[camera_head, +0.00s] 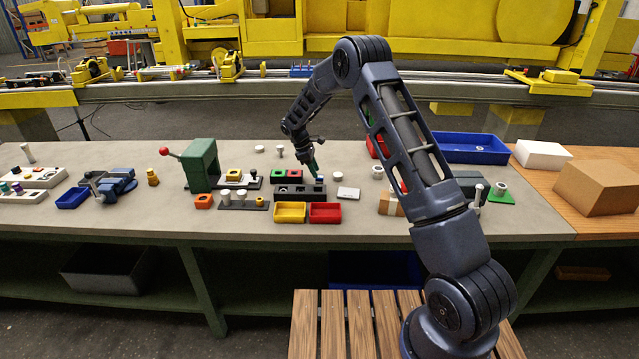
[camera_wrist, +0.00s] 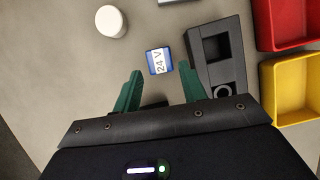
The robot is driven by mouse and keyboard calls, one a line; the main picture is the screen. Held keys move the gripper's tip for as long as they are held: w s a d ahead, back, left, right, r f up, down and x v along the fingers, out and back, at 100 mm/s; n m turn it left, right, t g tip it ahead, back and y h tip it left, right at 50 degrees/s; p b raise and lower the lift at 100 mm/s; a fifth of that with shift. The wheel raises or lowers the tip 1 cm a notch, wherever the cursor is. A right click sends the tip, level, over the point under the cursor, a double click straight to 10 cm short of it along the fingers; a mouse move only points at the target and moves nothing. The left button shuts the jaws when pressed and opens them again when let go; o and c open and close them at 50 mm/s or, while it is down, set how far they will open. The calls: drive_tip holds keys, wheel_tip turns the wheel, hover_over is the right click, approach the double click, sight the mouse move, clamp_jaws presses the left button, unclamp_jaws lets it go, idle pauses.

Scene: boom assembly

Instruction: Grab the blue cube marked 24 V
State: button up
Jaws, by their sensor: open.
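The blue cube marked 24 V (camera_wrist: 159,61) lies on the grey bench top in the wrist view, its white label facing up. My gripper (camera_wrist: 160,82) is open, with its two green fingers on either side of and just short of the cube. Nothing is between the fingertips. In the head view the cube (camera_head: 320,178) is a small blue and white spot beside the gripper (camera_head: 314,170), partly hidden by it.
A dark block with square sockets (camera_wrist: 217,55) stands close to the right finger. A red bin (camera_wrist: 290,25) and a yellow bin (camera_wrist: 292,88) lie further right. A white round piece (camera_wrist: 111,21) lies to the left, with bare bench around it.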

sight(320, 179)
drive_tip(key=shift+x, duration=2.85)
drive_tip(key=c, duration=0.7)
